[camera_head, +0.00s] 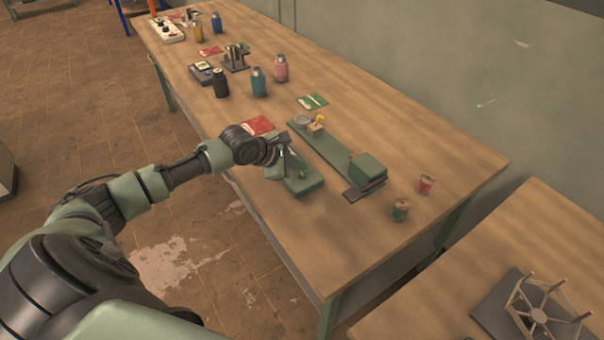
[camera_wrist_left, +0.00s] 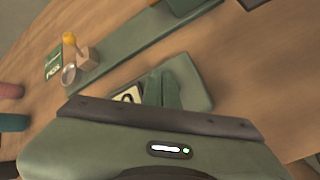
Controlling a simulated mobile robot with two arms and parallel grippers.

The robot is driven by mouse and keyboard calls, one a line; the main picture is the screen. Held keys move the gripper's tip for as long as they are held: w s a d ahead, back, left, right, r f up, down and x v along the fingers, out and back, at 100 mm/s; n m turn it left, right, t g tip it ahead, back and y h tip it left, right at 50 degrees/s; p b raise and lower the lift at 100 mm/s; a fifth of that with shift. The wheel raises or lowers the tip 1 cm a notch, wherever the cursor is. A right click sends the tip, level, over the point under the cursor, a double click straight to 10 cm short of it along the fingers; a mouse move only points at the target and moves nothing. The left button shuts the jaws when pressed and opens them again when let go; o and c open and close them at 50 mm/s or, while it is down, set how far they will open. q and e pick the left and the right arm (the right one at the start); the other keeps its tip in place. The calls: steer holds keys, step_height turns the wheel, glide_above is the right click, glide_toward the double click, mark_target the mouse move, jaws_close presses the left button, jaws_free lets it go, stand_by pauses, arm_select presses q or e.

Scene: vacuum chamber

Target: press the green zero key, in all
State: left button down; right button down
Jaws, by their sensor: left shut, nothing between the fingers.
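A small green device (camera_head: 304,184) lies on the wooden bench, partly covered by my left gripper (camera_head: 287,168). In the left wrist view the device (camera_wrist_left: 192,84) shows beyond the fingers, with part of a pale display or dial (camera_wrist_left: 128,95) beside them. My left gripper (camera_wrist_left: 160,85) is shut and empty, low over the device. I cannot tell whether its fingertips touch it. The green zero key cannot be made out; the gripper may hide it. My right gripper is not in view.
A long green rail (camera_head: 335,150) with a green block (camera_head: 367,167) lies just right of the device. A red card (camera_head: 257,125) lies behind it. Bottles (camera_head: 258,82) stand farther back. Bare wood lies in front.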

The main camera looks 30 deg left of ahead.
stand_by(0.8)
arm_select(q)
steer(key=shift+f+p, duration=0.2)
steer(key=shift+p, duration=0.2)
steer(key=shift+f, duration=0.2)
steer(key=shift+f, duration=0.45)
stand_by(0.6)
steer(key=shift+r+p, duration=0.1)
steer(key=shift+p, duration=0.2)
steer(key=shift+r+p, duration=0.75)
steer(key=shift+p, duration=0.45)
steer(key=shift+r, duration=0.1)
